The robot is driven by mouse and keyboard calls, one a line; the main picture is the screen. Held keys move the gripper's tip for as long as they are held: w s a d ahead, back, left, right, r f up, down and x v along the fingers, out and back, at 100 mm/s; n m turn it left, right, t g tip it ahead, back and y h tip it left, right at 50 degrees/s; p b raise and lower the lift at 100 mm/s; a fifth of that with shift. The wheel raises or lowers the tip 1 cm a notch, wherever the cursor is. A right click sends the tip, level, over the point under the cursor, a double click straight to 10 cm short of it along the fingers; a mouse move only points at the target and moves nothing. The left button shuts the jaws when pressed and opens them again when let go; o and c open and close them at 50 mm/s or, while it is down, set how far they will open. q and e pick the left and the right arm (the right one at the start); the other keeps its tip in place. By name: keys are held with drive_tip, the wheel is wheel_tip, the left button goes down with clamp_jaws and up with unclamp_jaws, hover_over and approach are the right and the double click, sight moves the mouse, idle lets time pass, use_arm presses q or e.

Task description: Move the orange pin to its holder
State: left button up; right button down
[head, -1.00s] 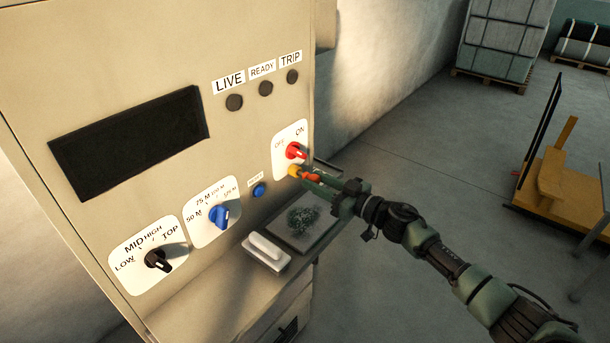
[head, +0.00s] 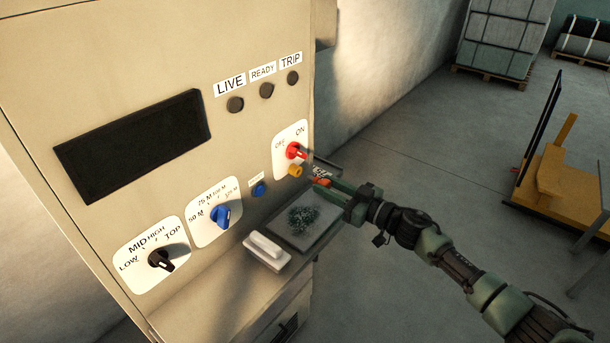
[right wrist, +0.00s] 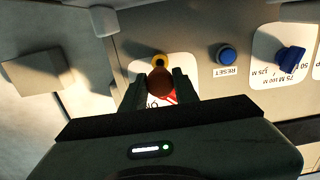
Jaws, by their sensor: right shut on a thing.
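The orange pin (head: 322,182) is held between the fingers of my right gripper (head: 326,185), off the panel's surface in the head view. In the right wrist view the pin (right wrist: 160,81) shows end-on as a dark orange-brown round between the fingertips (right wrist: 160,88). I cannot tell which part is the pin's holder. My left gripper is not in view.
The panel carries a blue reset button (head: 259,189), a blue knob (head: 220,215) and a black knob (head: 160,260). Below are a white block (head: 266,251) and a tray with a dark green heap (head: 303,219). Open floor and a yellow cart (head: 552,180) lie to the right.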

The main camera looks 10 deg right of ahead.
sight(329, 187)
drive_tip(key=shift+p+v, duration=0.75)
drive_tip(key=shift+v, duration=1.25)
